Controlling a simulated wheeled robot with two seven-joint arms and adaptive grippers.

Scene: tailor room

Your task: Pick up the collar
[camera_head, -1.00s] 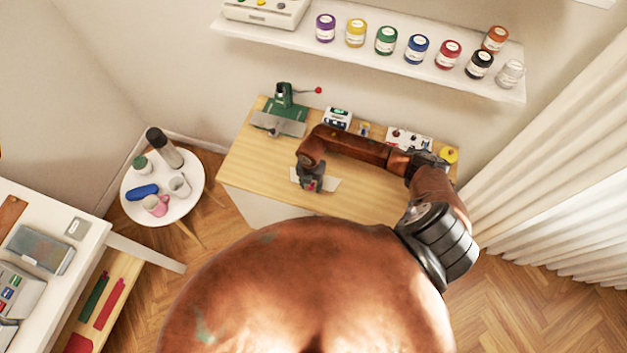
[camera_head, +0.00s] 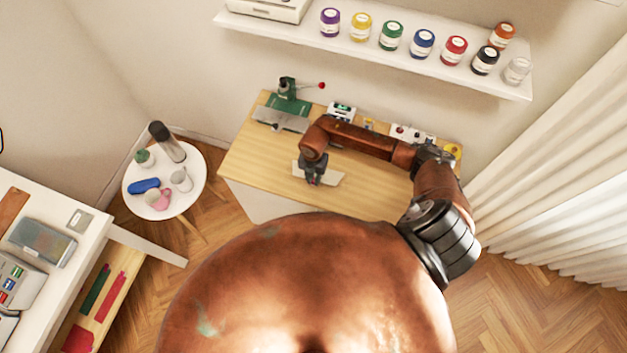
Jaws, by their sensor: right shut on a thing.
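The collar seems to be the flat, pale, roughly rectangular piece (camera_head: 331,177) at the front middle of the wooden workbench. My right gripper (camera_head: 314,181) points down over it and is shut on it; the fingertips are small and partly hidden by the wrist. Pale parts of the piece show on both sides of the fingers. I cannot tell whether it is lifted off the bench top. My left gripper is not in view.
A green press (camera_head: 288,104) stands at the workbench's (camera_head: 250,165) back left, with small boxes along the back edge. A shelf of jars (camera_head: 422,45) hangs above. Bare bench lies left of the gripper.

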